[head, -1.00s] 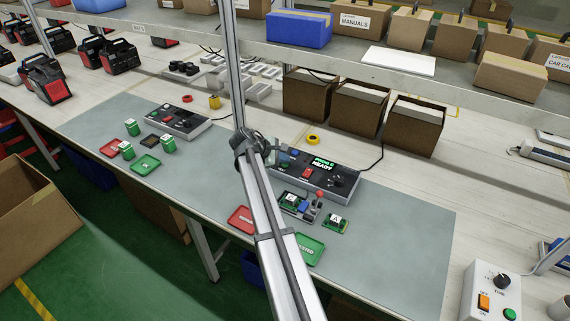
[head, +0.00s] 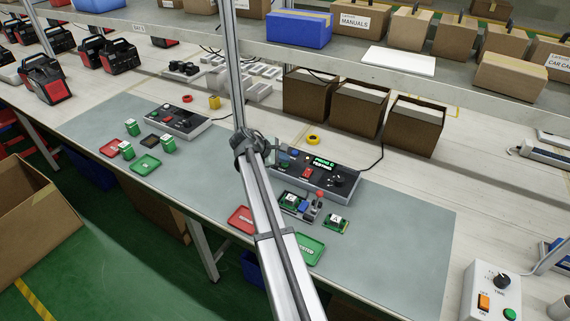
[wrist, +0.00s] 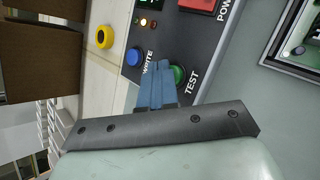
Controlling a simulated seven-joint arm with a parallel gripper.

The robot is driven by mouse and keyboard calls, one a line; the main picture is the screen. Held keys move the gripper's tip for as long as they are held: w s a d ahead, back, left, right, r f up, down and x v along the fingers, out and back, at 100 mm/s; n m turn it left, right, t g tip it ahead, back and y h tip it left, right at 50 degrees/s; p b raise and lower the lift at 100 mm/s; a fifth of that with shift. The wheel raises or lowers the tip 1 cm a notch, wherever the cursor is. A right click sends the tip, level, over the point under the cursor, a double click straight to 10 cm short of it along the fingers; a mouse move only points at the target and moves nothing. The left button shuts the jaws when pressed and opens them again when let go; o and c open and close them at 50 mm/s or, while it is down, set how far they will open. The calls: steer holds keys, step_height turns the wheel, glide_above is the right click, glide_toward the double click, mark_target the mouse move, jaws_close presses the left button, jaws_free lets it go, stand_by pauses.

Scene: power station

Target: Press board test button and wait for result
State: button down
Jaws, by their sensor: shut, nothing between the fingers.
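The board tester (head: 345,178) is a dark-topped box on the grey mat (head: 390,250); its display (head: 323,163) shows green text that seems to read "TESTING" on its second line. In the wrist view the green TEST button (wrist: 179,75) is beside my gripper (wrist: 157,70), whose blue fingers are shut and empty. The fingertips overlap the button's left edge; I cannot tell whether they press it. The blue WRITE button (wrist: 134,57) is just left of them. A green board (head: 290,199) sits in the test fixture in front of the tester, next to a red-knobbed lever (head: 319,195).
Another green board (head: 335,222) lies right of the fixture. A red tray (head: 241,219) and a green tray (head: 306,250) lie near the front edge. A yellow tape roll (head: 313,139) is behind the tester. A metal post (head: 234,60) stands behind my arm.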

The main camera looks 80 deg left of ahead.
mark_target(283, 165)
steer(key=shift+r, duration=0.55)
steer(key=shift+r, duration=0.15)
steer(key=shift+r, duration=2.35)
